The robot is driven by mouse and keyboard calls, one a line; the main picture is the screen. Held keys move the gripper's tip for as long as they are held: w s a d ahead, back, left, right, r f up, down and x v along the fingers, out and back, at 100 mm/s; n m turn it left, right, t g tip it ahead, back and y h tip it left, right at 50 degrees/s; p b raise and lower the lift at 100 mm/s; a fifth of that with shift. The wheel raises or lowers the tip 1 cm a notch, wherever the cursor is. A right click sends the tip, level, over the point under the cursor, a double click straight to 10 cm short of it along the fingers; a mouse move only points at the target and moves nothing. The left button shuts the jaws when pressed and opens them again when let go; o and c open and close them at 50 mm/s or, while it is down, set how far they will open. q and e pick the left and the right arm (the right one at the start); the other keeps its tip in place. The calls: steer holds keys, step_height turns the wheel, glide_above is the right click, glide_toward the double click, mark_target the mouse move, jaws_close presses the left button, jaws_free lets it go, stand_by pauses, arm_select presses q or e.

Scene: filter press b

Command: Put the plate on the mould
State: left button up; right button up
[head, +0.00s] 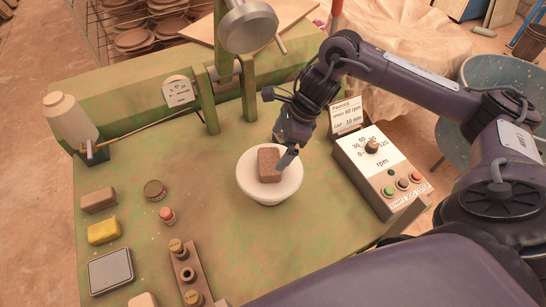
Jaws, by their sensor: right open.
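A white round, bowl-like piece (247,183), which looks like the mould, stands near the middle of the green bench. A brown block (269,160) lies on top of it. My right gripper (286,160) is open, pointing down at the right edge of the block; I cannot tell whether it touches. A flat square grey piece with a dark rim (110,270) lies at the front left of the bench; I cannot tell whether it is the plate. My left gripper is not in view.
A control box with a dial and buttons (378,165) stands right of the white piece. A grey round head on a green post (248,27) rises behind. A brown block (98,199), yellow block (104,230) and a wooden strip with knobs (190,276) are left.

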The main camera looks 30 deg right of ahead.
steer(key=shift+b+v, duration=0.3)
steer(key=shift+v, duration=1.8)
